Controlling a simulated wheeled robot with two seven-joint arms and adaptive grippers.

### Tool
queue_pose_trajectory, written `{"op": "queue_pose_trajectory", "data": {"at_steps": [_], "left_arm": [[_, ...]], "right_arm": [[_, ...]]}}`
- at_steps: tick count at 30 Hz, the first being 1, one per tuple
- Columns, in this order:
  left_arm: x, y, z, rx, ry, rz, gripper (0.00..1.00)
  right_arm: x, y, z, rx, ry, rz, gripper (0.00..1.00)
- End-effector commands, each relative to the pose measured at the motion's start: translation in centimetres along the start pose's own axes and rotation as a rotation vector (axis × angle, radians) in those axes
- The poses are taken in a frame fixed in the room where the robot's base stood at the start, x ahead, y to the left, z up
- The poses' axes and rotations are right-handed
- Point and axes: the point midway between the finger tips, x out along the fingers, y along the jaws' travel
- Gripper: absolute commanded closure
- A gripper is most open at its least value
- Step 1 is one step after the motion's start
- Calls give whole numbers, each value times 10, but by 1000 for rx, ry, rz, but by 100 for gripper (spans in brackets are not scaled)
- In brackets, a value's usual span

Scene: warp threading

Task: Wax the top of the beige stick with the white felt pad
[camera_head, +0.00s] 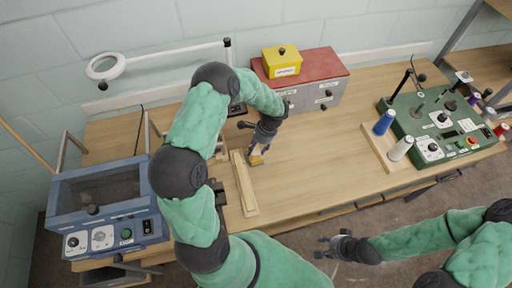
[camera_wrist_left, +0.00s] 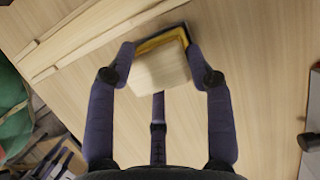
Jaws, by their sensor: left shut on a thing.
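My left gripper (camera_head: 256,155) is shut on a pale wooden block with a yellow layer (camera_wrist_left: 160,65). In the left wrist view the fingers (camera_wrist_left: 163,62) press on both its sides. In the head view its yellow part (camera_head: 256,160) shows between the fingertips, over or on the table. I see no white felt on it; its far face is hidden. The beige stick (camera_head: 243,182) lies on the table just left of the gripper, apart from the block. It also shows in the left wrist view (camera_wrist_left: 95,38) at upper left. My right gripper (camera_head: 328,246) is open and empty, beyond the table's front edge.
A red and grey cabinet (camera_head: 322,78) with a yellow box (camera_head: 281,62) stands at the back. A blue machine (camera_head: 105,210) is at left. A green winder (camera_head: 440,125) and thread spools (camera_head: 385,122) are at right. The table's middle (camera_head: 320,155) is clear.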

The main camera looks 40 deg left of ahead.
Motion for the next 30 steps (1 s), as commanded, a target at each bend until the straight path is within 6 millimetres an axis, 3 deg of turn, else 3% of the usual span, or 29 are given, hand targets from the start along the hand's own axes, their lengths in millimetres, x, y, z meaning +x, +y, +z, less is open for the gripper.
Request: {"op": "queue_pose_trajectory", "data": {"at_steps": [8,30], "left_arm": [[0,2,1,2,-3,4,78],[-49,0,18,0,-1,2,78]], "right_arm": [[-2,-1,0,0,0,0,60],[-31,-11,1,0,0,0,60]]}}
